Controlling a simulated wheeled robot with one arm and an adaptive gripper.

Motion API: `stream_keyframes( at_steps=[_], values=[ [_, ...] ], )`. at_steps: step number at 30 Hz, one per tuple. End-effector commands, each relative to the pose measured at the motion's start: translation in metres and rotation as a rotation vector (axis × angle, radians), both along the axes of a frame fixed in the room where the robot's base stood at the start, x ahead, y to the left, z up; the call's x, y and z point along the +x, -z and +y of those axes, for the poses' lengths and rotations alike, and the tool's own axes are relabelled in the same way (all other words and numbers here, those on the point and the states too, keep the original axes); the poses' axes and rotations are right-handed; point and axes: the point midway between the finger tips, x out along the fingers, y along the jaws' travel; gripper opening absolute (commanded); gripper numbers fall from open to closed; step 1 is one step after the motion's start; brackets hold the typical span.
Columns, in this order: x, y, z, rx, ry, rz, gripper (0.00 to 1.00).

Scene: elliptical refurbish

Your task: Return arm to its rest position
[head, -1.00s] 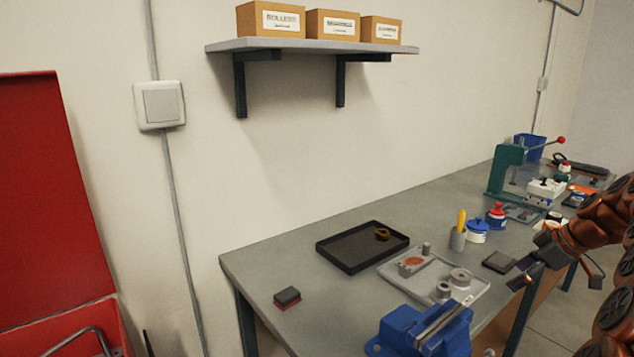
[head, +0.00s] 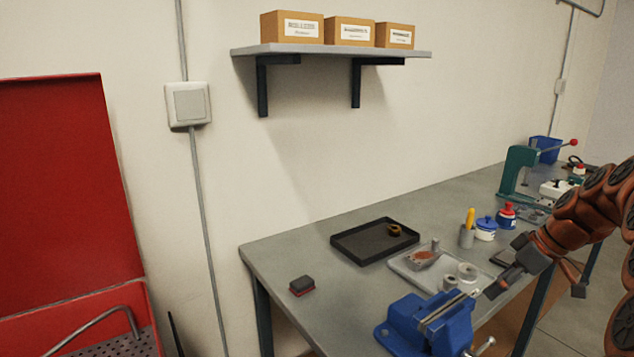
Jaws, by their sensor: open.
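My gripper (head: 497,285) is at the right of the head view, at the end of my orange-brown arm. Its dark fingers are apart, with nothing seen between them. It hangs near the bench's front edge, just right of the blue vise (head: 432,322) in the picture. The arm is bent and comes in from the right edge. It hides part of a dark flat block (head: 505,257) and some of the bench behind.
The grey bench (head: 290,250) holds a black tray (head: 350,251) with a brass-coloured ring, a light tray (head: 408,275) with metal parts, a red-black block (head: 302,286), a cup (head: 466,237), jars and a green press (head: 515,172). A shelf (head: 340,50) hangs above. A red case (head: 60,180) stands left.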

Motion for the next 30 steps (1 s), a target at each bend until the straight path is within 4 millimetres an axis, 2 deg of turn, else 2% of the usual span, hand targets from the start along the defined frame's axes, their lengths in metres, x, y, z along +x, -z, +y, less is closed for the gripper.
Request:
stream_keyframes(
  at_steps=[3, 6, 12, 20, 24, 30],
  values=[
    [-0.013, -0.007, 0.043, 0.005, 0.009, 0.065, 0.86],
    [-0.028, -0.010, 0.077, 0.001, 0.032, 0.124, 0.86],
    [-0.060, -0.011, 0.127, -0.019, 0.081, 0.222, 0.86],
    [-0.116, -0.008, 0.181, -0.073, 0.160, 0.344, 0.86],
    [-0.154, -0.003, 0.205, -0.119, 0.223, 0.407, 0.86],
    [-0.214, 0.009, 0.227, -0.197, 0.332, 0.484, 0.86]
  ],
)
